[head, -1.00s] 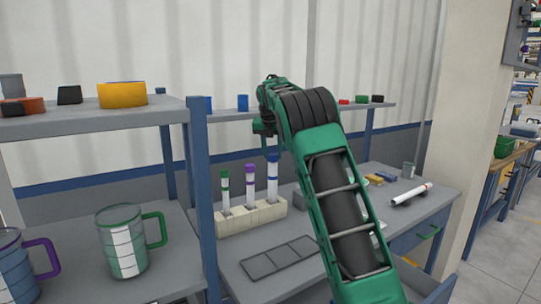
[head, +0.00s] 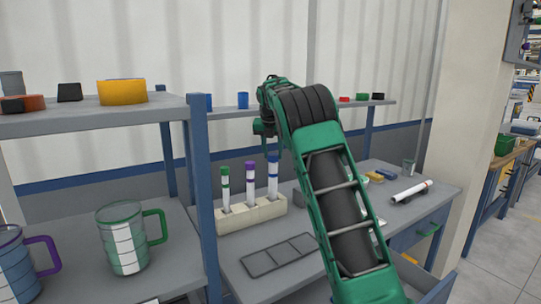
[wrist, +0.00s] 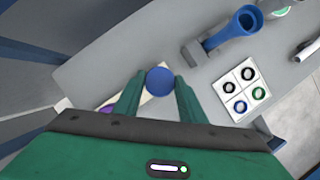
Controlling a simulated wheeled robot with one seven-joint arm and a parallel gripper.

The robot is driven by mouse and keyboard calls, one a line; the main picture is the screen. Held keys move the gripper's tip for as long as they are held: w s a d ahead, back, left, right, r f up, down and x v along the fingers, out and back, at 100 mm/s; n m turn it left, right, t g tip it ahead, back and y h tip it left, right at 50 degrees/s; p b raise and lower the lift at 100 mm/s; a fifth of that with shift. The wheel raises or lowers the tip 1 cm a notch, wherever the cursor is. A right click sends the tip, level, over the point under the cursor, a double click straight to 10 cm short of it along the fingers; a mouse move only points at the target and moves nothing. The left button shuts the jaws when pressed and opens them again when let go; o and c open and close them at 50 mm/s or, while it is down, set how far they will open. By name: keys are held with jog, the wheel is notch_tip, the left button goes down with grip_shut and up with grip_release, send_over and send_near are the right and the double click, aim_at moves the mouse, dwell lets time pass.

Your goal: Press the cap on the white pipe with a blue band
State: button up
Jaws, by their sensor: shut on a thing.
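My gripper (wrist: 158,86) is shut on a round blue cap (wrist: 158,78), seen from above between its two green fingers. In the head view my gripper (head: 266,135) is small and partly hidden by my arm, right above the white pipe with a blue band (head: 273,180). That pipe stands upright at the right end of a cream rack (head: 238,217). Blue shows at the pipe's top, under my gripper. I cannot tell whether the cap is fully seated. The cap hides the pipe in the wrist view.
White pipes with a green band (head: 225,185) and a purple band (head: 250,180) stand in the same rack. A blue funnel-like tube (wrist: 235,28) and a white tray with rings (wrist: 240,76) lie nearby. A blue shelf post (head: 203,190) stands left of the rack.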

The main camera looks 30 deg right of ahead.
jog(key=shift+f, duration=0.7)
dwell(0.4)
jog(key=o, duration=1.6)
jog(key=shift+c, duration=0.2)
jog(key=shift+r, duration=3.5)
